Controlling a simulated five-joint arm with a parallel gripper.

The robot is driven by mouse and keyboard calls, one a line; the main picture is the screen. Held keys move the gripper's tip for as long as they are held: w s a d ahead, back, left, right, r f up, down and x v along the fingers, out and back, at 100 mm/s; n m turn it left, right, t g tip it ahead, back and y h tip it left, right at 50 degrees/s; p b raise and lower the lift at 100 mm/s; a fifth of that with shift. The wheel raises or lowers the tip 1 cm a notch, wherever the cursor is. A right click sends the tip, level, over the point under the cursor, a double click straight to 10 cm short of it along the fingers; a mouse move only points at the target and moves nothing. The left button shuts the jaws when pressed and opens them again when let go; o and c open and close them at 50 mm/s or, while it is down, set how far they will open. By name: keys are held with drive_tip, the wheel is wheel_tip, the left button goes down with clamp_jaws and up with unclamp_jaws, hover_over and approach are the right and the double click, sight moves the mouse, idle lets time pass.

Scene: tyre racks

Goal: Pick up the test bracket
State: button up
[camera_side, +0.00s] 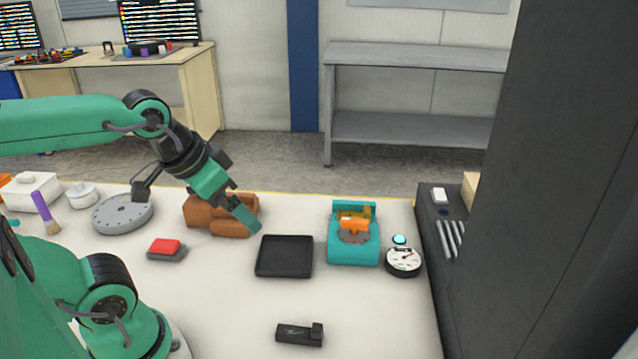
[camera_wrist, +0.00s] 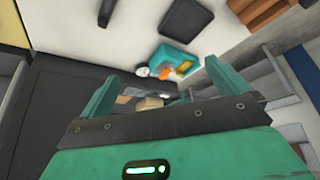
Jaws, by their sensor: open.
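A small black part with a raised right end (camera_side: 299,334) lies on the white table near the front in the side view. It looks like the bracket, though I cannot be sure.
A black tray (camera_side: 285,236) lies behind the black part. A teal fixture with an orange piece (camera_side: 353,252) and a round gauge (camera_side: 403,262) stand right of it. Brown blocks (camera_side: 205,212) and a red-topped block (camera_side: 166,248) are left. A tall dark cabinet (camera_side: 570,180) bounds the right.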

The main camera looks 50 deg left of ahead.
drive_tip(key=shift+w+r, duration=0.1)
drive_tip(key=w, duration=0.1)
drive_tip(key=n+g, duration=0.6)
drive_tip(key=n, duration=0.3)
hover_over(353, 215)
wheel_tip(353, 215, down, 15)
drive_tip(key=shift+r, duration=0.1)
drive_tip(key=shift+f, duration=1.35)
